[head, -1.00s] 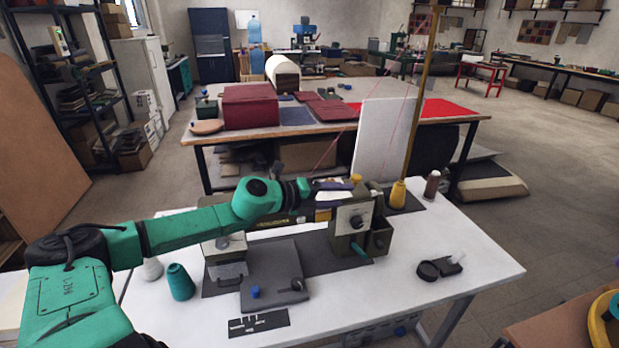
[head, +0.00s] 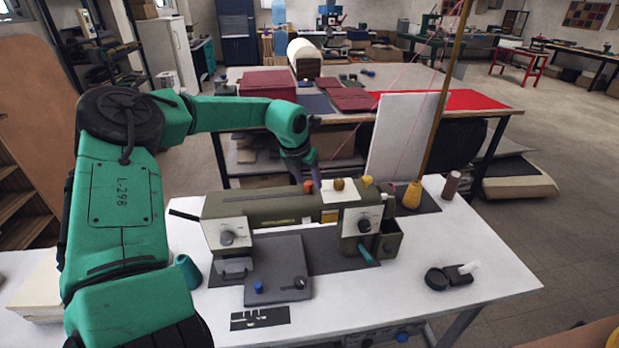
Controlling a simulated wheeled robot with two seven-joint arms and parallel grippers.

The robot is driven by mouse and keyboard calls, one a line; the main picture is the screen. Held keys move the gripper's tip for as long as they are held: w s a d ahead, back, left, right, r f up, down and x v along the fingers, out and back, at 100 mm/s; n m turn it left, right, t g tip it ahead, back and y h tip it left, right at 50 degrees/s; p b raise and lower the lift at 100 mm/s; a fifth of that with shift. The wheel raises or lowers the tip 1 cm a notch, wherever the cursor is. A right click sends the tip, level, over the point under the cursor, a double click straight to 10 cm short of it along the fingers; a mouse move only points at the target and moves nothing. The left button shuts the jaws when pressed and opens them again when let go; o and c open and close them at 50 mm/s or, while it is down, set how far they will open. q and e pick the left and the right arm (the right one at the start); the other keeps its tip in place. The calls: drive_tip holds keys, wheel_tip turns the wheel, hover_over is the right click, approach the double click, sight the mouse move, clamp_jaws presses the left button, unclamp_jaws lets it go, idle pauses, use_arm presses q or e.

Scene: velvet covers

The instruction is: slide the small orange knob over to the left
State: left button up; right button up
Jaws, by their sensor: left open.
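The small orange knob (head: 308,186) stands on top of the olive-green sewing machine (head: 262,208), toward the middle of its upper edge. My left gripper (head: 306,177) points down from above and behind the machine. My right gripper is not in view.
A yellow thread cone (head: 412,195) and a brown spool (head: 451,187) stand right of the machine. A white panel (head: 400,135) rises behind. The white table (head: 420,310) is mostly bare at the front right.

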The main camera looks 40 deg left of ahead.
use_arm(q)
drive_tip(key=shift+x, duration=0.95)
clamp_jaws()
idle(0.7)
